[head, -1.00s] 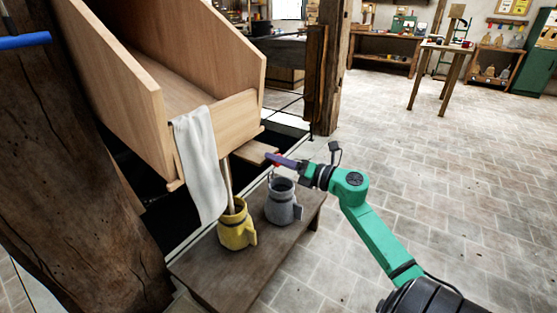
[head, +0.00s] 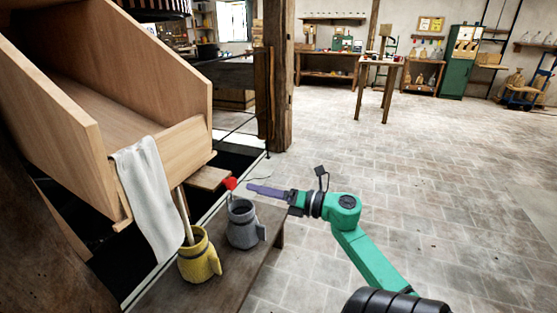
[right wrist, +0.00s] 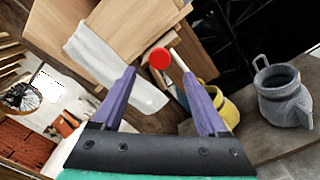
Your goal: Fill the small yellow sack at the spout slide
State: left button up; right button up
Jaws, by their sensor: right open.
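The small yellow sack (head: 199,262), shaped like a jug, stands upright on a low bench below the wooden spout (head: 182,142). It also shows, partly hidden by a finger, in the right wrist view (right wrist: 225,105). A thin tan column (head: 184,217) runs from under the spout into its mouth; I cannot tell whether it is a stream or a rod. A red knob (head: 230,183) shows by a wooden board (head: 208,178) under the spout. My right gripper (head: 250,189) is open and empty, its fingertips just right of the knob. In the right wrist view the knob (right wrist: 159,59) appears between the fingertips.
A grey jug-like sack (head: 243,228) stands beside the yellow one on the bench (head: 238,277). A white cloth (head: 148,195) hangs over the spout's edge. A wooden post (head: 279,75) stands behind. The tiled floor to the right is clear up to a small table (head: 381,64).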

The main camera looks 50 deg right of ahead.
jog(key=v, duration=0.5)
jog(key=shift+s+d, duration=0.1)
jog(key=shift+s, duration=0.15)
